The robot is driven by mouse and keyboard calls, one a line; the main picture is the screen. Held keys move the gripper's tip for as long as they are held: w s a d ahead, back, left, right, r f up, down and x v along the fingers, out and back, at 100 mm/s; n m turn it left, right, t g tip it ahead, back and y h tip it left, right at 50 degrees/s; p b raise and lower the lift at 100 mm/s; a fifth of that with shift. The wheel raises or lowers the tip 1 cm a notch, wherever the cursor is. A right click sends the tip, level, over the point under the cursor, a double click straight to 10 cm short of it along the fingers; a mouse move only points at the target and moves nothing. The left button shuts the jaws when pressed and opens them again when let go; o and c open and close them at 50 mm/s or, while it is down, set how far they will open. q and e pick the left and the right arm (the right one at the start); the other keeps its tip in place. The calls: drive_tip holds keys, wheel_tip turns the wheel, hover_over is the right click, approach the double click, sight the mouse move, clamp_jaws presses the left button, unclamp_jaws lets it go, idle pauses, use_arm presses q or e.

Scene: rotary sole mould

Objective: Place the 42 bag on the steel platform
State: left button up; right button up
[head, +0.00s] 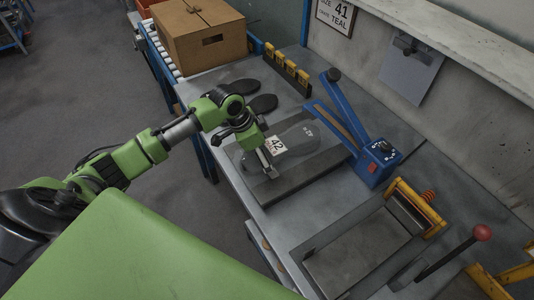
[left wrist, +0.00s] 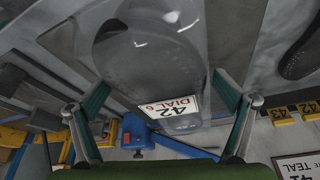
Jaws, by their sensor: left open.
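The 42 bag (head: 300,133) is a clear bag with a dark sole inside and a white label reading 42. It lies flat over a dark grey plate (head: 318,163) beside a blue lever device. In the left wrist view the bag (left wrist: 150,55) fills the middle, its label reading 42 and DIAL 6. My left gripper (head: 266,164) is at the bag's near left end, by the label. Its fingers (left wrist: 160,95) are spread apart on either side of the label end. My right gripper is out of view.
The blue device (head: 375,160) has a raised lever and a dial. A yellow-framed station with a flat grey plate (head: 357,252) and a red-knobbed lever (head: 482,232) stand at right. Dark soles (head: 240,87), yellow numbered blocks (head: 287,68) and a cardboard box (head: 197,35) are farther back.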

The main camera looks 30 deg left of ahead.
use_arm(q)
drive_tip(key=b+v, duration=0.2)
drive_tip(key=v, duration=1)
drive_tip(key=shift+r, duration=0.1)
